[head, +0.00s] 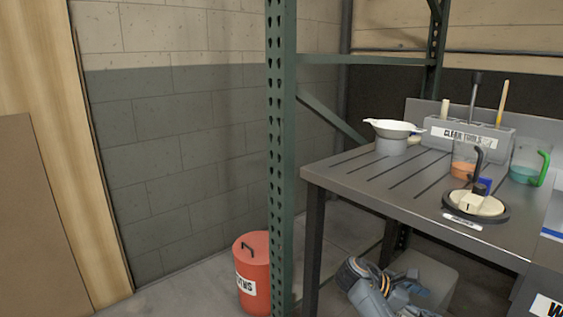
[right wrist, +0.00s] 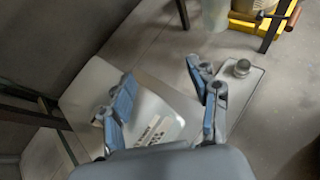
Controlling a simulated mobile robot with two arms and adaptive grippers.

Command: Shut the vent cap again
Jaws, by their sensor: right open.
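In the right wrist view a round grey metal knob or cap (right wrist: 238,68) stands on a pale flat surface at the upper right. I cannot tell for sure whether it is the vent cap, or whether it is open or shut. A pale grey metal container (right wrist: 153,105) with a printed label lies below my right gripper (right wrist: 160,72). My right gripper is open with nothing between its fingers, and the knob is outside them to the right. In the head view my right gripper (head: 383,278) is low beside the table, in front of a grey box (head: 437,272). My left gripper is not in view.
A dark slotted table (head: 350,170) bears a tool holder (head: 470,138), beakers and a round black-rimmed dish. A green rack post (head: 282,150) and a red bin (head: 257,275) stand left. The wrist view shows a yellow-based item (right wrist: 265,15) at the top.

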